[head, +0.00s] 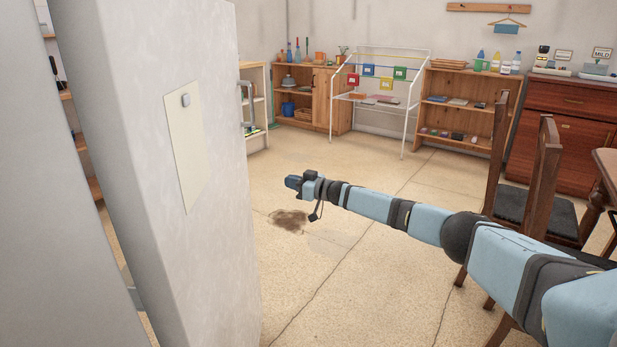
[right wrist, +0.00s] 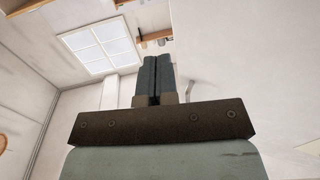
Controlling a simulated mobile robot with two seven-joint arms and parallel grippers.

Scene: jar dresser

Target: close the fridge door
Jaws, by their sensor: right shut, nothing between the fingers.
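The fridge door (head: 215,250) is a large pale grey slab in the left part of the head view, standing open. A cream note (head: 185,150) hangs on it under a small grey magnet (head: 186,100). A metal handle (head: 247,105) shows past its far edge. A grey panel, apparently the fridge body (head: 50,240), stands at the far left, with a gap between. My right gripper (head: 292,182) is shut and empty, right of the door and apart from it. In the right wrist view its fingers (right wrist: 152,82) are together, with a pale surface, likely the door (right wrist: 235,60), to the right. My left gripper is not in view.
A dark chair (head: 545,190) and a wooden table edge (head: 607,160) stand at the right near my arm. Wooden shelves (head: 455,110), a white rack (head: 405,120) and a red-brown dresser (head: 560,130) line the back wall. The middle floor is open, with a brown stain (head: 288,219).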

